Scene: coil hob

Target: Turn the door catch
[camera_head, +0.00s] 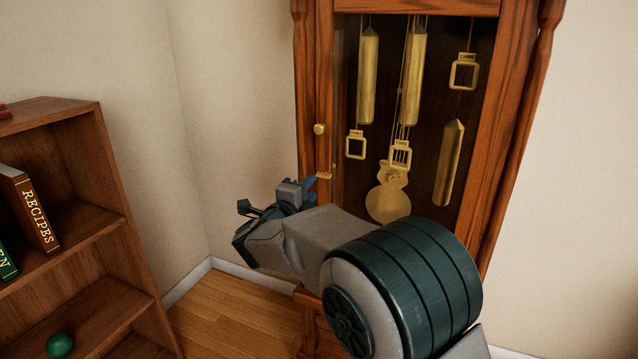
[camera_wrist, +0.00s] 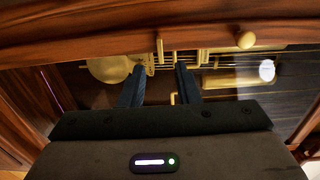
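The door catch (camera_head: 324,175) is a small brass bar on the left stile of the tall wooden clock's door (camera_head: 325,80), below a round brass knob (camera_head: 319,129). In the wrist view the catch (camera_wrist: 160,50) shows as a short bar just beyond my fingertips, lined up with the gap between them. My gripper (camera_head: 309,185) is close to the catch in the head view. In the wrist view my gripper (camera_wrist: 158,68) has its two dark blue fingers apart, with nothing held. I cannot tell whether a finger touches the catch.
Behind the door hang a brass pendulum (camera_head: 388,203) and several weights (camera_head: 368,75). The knob (camera_wrist: 246,40) lies to the right of my fingers in the wrist view. A wooden bookshelf (camera_head: 95,225) stands at the left. Bare floor (camera_head: 235,310) lies between it and the clock.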

